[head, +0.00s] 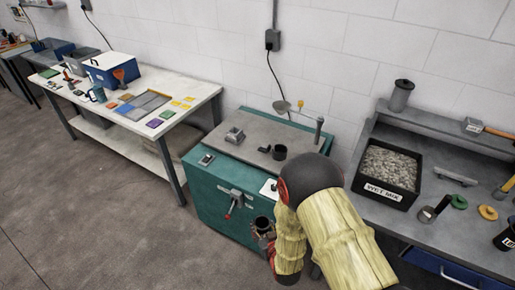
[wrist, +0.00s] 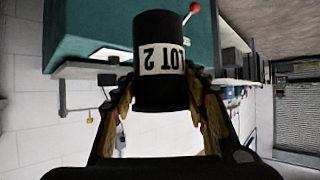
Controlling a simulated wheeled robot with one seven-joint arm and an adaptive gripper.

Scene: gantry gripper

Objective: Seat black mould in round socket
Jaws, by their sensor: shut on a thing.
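The black mould (wrist: 160,85) is a dark cylinder with a white "LOT 2" label, upside down in the wrist view. My gripper (wrist: 165,100) is shut on it, one finger on each side. In the head view the mould (head: 262,222) shows small and dark in my gripper (head: 264,236), in front of the teal cabinet and below its top. On the grey cabinet top a dark round holder (head: 279,153) stands beside a small black bracket; I cannot tell whether it is the round socket. A grey square block (head: 234,134) sits further left on that top.
The teal cabinet (head: 215,195) has a red-tipped lever (head: 230,210) on its front. A post (head: 319,132) stands at its back right. The right bench holds a "WET MIX" tray (head: 388,170). A white table (head: 200,92) stands left. Floor left of the cabinet is clear.

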